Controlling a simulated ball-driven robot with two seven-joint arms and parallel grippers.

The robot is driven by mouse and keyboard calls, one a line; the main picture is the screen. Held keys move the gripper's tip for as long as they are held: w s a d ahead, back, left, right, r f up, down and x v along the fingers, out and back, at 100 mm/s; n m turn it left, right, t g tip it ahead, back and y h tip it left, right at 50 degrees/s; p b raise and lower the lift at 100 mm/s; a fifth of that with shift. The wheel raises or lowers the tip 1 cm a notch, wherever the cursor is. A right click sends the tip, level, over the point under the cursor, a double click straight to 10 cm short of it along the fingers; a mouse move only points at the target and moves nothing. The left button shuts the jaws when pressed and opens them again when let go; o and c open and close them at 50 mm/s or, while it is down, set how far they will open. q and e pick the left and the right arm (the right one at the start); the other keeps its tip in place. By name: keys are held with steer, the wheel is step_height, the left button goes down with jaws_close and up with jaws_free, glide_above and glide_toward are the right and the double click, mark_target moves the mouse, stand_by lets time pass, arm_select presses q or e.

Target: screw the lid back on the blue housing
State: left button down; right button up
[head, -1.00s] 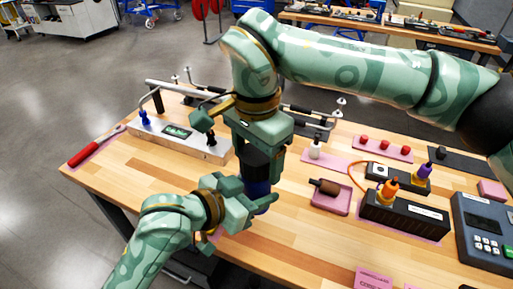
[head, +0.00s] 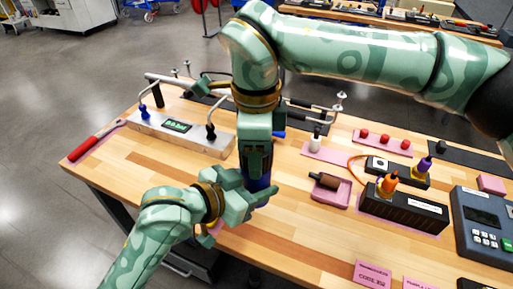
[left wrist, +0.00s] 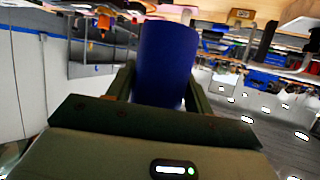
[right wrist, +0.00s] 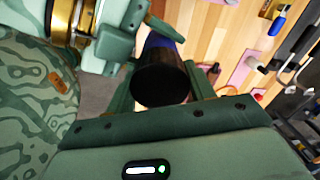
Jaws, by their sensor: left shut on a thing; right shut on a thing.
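The blue housing (head: 258,186) is upright near the table's front edge. My left gripper (head: 245,198) is shut around it from the left; it also shows blue between the fingers in the left wrist view (left wrist: 166,62). My right gripper (head: 256,165) comes from above and is shut on the black lid (right wrist: 160,80), directly over the housing. In the right wrist view the lid lies against the housing's blue body (right wrist: 157,42), with no clear gap. The head view hides most of the lid behind my right fingers. I cannot tell how far the threads engage.
A metal fixture (head: 190,138) with clamps stands at the back left, and a red-handled tool (head: 92,143) lies left of it. A pink tray (head: 330,194), a black box (head: 405,208) with colored connectors and a grey meter (head: 487,222) are on the right. Bare wood lies between.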

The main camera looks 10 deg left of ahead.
steer(key=o, duration=1.1)
steer(key=shift+c, duration=0.2)
steer(key=shift+r, duration=0.1)
steer(key=shift+r, duration=2.2)
steer(key=shift+c, duration=0.4)
